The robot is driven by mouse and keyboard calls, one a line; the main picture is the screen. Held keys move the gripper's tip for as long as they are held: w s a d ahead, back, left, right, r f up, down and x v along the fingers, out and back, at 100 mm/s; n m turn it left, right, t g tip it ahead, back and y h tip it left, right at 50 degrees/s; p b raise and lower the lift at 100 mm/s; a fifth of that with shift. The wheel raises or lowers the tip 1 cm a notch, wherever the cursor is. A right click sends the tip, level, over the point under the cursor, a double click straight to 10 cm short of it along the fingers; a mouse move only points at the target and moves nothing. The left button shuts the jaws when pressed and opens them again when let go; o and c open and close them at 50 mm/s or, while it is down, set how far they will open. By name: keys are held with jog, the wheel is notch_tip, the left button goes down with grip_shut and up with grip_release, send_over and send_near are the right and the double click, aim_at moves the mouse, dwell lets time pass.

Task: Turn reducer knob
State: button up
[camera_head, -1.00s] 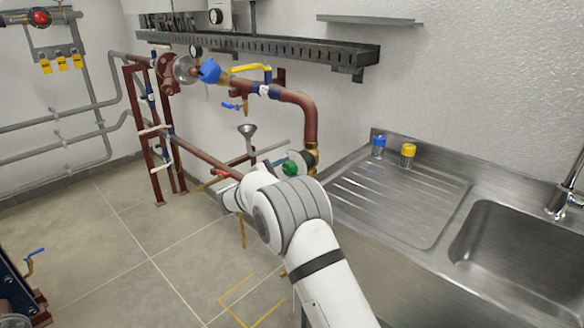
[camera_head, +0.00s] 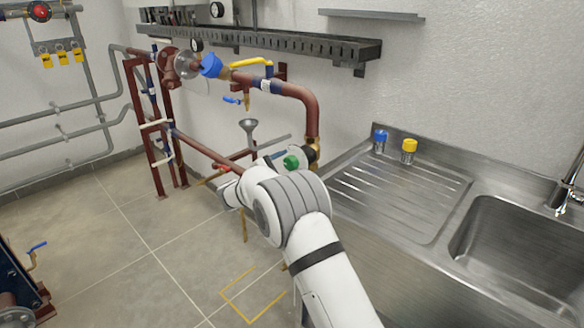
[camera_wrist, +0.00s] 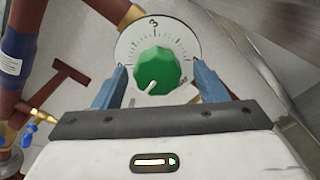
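A green knob (camera_wrist: 158,72) sits at the centre of a round white dial (camera_wrist: 183,38) with black tick marks and a "3" at its top. A white pointer line on the knob points to the lower left. In the wrist view my gripper (camera_wrist: 160,66) is open, with one blue finger on each side of the knob and a gap on both sides. I cannot tell whether the fingertips reach the knob's depth. In the head view the green knob (camera_head: 291,162) shows just beyond my arm's wrist, below the red-brown pipe; my fingers are not clearly visible there.
A red-brown pipe (camera_head: 311,115) bends down beside the dial. A steel sink unit (camera_head: 400,195) stands close on the right, with blue (camera_head: 380,138) and yellow (camera_head: 409,146) capped items at its back. A funnel (camera_head: 248,128) is behind.

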jog(key=shift+s+a+r, duration=0.1)
jog(key=v, duration=0.7)
jog(key=shift+s+a, duration=0.2)
jog(key=shift+s, duration=0.05)
